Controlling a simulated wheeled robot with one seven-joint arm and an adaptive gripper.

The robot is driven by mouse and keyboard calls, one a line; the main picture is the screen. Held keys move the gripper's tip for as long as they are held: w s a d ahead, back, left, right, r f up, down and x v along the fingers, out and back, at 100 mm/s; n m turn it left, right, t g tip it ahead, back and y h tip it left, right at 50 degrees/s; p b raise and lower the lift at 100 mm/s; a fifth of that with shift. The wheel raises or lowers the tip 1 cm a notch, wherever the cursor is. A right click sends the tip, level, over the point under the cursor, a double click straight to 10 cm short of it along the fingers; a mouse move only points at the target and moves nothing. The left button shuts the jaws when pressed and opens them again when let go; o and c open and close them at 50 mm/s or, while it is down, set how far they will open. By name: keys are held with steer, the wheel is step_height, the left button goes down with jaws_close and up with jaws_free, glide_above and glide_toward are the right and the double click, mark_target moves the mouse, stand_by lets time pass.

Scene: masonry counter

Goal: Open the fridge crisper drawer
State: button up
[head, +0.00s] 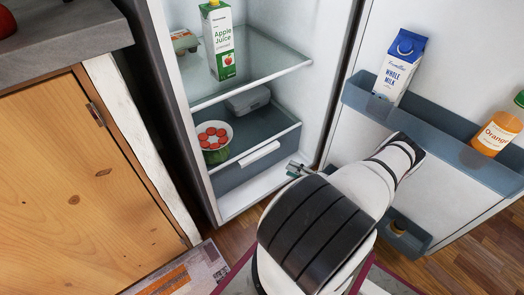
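The fridge (304,98) stands with its door (442,62) swung open to the right. The crisper drawer (240,176) is at the bottom of the fridge, a blue-grey translucent bin with a white handle (260,154) on its front. It looks pushed in. My gripper (292,168) is just right of the handle, near the drawer's right front corner, and appears apart from the handle. It is small in the head view, and I cannot tell how far its fingers are open. My arm covers part of the floor and the lower door.
A bowl of red slices (213,134) and a grey container (248,100) sit above the drawer. The door rack holds milk (400,68) and orange juice (495,135). A wooden cabinet (85,185) is at left.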

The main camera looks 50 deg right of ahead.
mark_target(262, 156)
steer(key=w+b, duration=0.1)
steer(key=w, duration=0.3)
steer(key=w+a+b, duration=0.1)
steer(key=w, duration=0.4)
steer(key=w+a+b, duration=0.1)
steer(key=w, duration=0.3)
steer(key=shift+w, duration=0.35)
